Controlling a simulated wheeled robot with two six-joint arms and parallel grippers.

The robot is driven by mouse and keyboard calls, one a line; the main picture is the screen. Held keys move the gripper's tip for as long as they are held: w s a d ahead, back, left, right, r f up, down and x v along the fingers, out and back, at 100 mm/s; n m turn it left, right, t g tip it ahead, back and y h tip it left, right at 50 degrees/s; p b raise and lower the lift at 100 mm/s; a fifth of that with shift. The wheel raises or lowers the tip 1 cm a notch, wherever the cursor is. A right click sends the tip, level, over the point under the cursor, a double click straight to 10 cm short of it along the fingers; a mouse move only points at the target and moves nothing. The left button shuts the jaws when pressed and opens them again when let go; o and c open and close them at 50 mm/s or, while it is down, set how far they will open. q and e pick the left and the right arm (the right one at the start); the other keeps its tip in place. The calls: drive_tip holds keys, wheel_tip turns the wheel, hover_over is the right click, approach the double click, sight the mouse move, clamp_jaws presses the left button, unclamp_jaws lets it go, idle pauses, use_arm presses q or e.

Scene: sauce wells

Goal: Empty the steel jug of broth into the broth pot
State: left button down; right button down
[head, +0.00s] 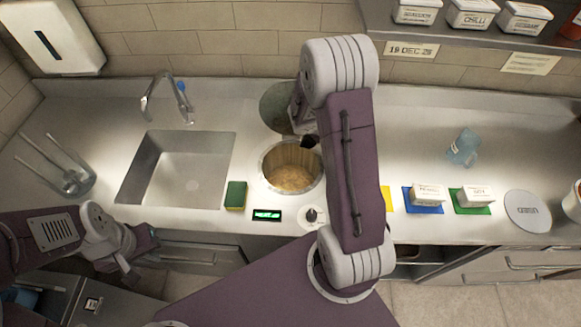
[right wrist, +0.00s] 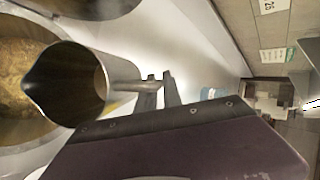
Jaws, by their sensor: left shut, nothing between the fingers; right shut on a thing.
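The steel jug (right wrist: 68,88) shows in the right wrist view, held by its handle in my right gripper (right wrist: 158,90), which is shut on it. The jug's mouth and pointed spout lie over the broth pot, and its inside looks mostly bare grey metal with a brownish tint. The broth pot (head: 283,156) is a round well set in the counter, with golden-brown broth low in it. In the head view my right arm hides the jug and most of the right gripper. My left gripper (head: 128,268) is shut and empty, low at the left, in front of the counter.
A sink (head: 143,170) with a tap (head: 160,92) lies left of the pot. A green sponge (head: 235,195), a display (head: 267,215) and a knob (head: 311,215) are near the pot's front. A dark round disc (head: 277,105) lies behind it. White tubs (head: 428,194) stand right.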

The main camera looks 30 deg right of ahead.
drive_tip(key=shift+w+a+h+b, duration=0.1)
drive_tip(key=shift+a+h+b, duration=0.1)
drive_tip(key=shift+h+b, duration=0.25)
drive_tip(key=shift+a+r+h+b, duration=0.1)
drive_tip(key=shift+a+h+b, duration=0.1)
drive_tip(key=shift+h+b, duration=0.1)
drive_tip(key=shift+w+a+b, duration=0.1)
drive_tip(key=shift+a+b, duration=0.1)
drive_tip(key=shift+b, duration=0.15)
drive_tip(key=shift+f+n+h+b, duration=0.25)
drive_tip(key=shift+f+n+b, duration=0.1)
drive_tip(key=shift+b, duration=0.15)
drive_tip(key=shift+w+a+f+g+h+b, duration=0.2)
drive_tip(key=shift+a+g+h+b, duration=0.15)
drive_tip(key=shift+b, duration=0.45)
drive_tip(key=shift+a+r+h, duration=0.1)
drive_tip(key=shift+a+h, duration=0.05)
drive_tip(key=shift+h, duration=0.1)
drive_tip(key=shift+w+a+h, duration=0.1)
drive_tip(key=shift+a+h, duration=0.3)
drive_tip(key=shift+a, duration=0.1)
